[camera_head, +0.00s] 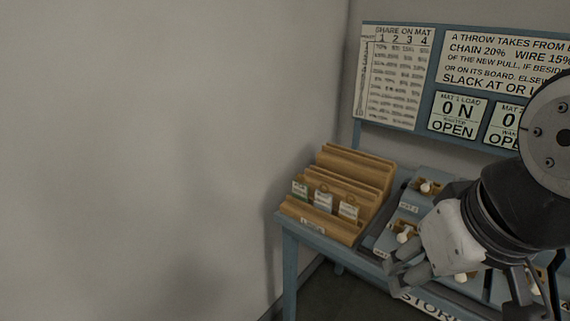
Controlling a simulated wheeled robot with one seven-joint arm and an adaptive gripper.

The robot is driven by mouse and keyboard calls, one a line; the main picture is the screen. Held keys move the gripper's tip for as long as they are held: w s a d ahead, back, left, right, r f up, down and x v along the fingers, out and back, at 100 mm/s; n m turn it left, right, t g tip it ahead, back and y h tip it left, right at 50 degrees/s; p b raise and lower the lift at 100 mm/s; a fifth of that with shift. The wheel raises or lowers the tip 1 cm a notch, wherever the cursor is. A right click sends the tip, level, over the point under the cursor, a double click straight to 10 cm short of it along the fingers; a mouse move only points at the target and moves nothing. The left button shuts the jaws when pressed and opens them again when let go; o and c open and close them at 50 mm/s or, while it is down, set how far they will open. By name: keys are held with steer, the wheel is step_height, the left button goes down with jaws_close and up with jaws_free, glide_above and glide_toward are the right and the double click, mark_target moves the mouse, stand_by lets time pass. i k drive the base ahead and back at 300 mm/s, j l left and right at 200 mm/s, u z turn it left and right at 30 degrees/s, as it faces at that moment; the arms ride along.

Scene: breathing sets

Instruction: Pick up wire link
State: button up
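A stepped wooden rack (352,168) stands at the left end of the blue table, with a small label (312,226) on its front that seems to read "LINKS". Three small tagged items stand in it: a left one (299,188), a middle one (323,201) and a right one (348,210). Their print is too small to read, so I cannot tell which is the wire link. My gripper (394,270) is to the right of the rack and apart from it in the picture, over the front of the table. Its fingertips are small and dark, and their gap is unclear.
Blue-grey boards with white knobs (425,187) lie right of the rack, partly hidden by my arm. A sign board (397,75) stands behind, with panels reading "0 N" and "OPEN". The table's left edge (283,222) is near a bare wall (150,150).

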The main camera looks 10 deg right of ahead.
mark_target(323, 200)
steer(key=i+l+u, duration=0.3)
steer(key=i+l, duration=0.45)
steer(key=i, duration=0.15)
